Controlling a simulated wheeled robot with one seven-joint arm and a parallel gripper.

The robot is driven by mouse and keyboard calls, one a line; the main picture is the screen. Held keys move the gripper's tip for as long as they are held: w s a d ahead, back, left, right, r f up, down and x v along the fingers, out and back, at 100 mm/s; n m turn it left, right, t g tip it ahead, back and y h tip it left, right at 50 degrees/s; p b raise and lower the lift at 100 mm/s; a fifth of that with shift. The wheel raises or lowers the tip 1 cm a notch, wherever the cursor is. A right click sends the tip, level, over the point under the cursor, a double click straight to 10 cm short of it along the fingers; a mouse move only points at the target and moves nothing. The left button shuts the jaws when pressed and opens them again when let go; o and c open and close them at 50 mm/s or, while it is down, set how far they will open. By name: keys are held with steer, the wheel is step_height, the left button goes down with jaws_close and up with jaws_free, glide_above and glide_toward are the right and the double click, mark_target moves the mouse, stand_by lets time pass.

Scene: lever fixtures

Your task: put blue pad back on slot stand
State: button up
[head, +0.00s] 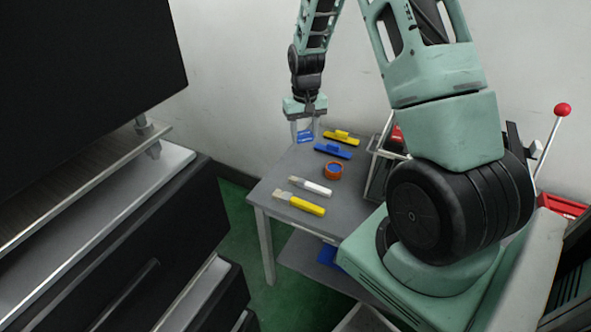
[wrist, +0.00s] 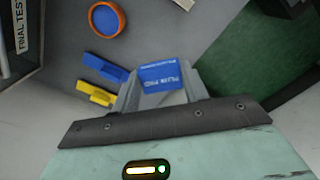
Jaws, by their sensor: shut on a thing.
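The blue pad (head: 305,136) is between the fingers of my gripper (head: 306,127), near the far left corner of the grey table (head: 262,190). In the wrist view, the blue pad (wrist: 160,77) with white lettering shows between both fingertips, and my gripper (wrist: 160,88) is shut on it. The pad seems to be above the table's edge; I cannot tell the exact height. No slot stand is clearly recognisable. A dark framed holder (head: 377,172) stands at the table's right side, partly hidden by my arm.
A yellow clamp-like piece (head: 342,137) and a blue one (head: 333,151) lie right of my gripper. An orange ring-shaped container (head: 333,170), a white-handled tool (head: 311,186) and a yellow-handled tool (head: 300,203) lie nearer. A wall (head: 235,70) stands behind the table.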

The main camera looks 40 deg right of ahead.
mark_target(304, 165)
steer(key=shift+d+f, duration=0.2)
steer(key=shift+f, duration=0.15)
step_height(304, 165, down, 9)
steer(key=shift+r+b, duration=0.1)
steer(key=shift+b, duration=0.8)
steer(key=shift+f, duration=0.25)
steer(key=o, duration=1)
steer(key=shift+c, duration=0.2)
step_height(304, 165, up, 12)
steer(key=shift+r+p, duration=0.2)
steer(key=shift+p, duration=1)
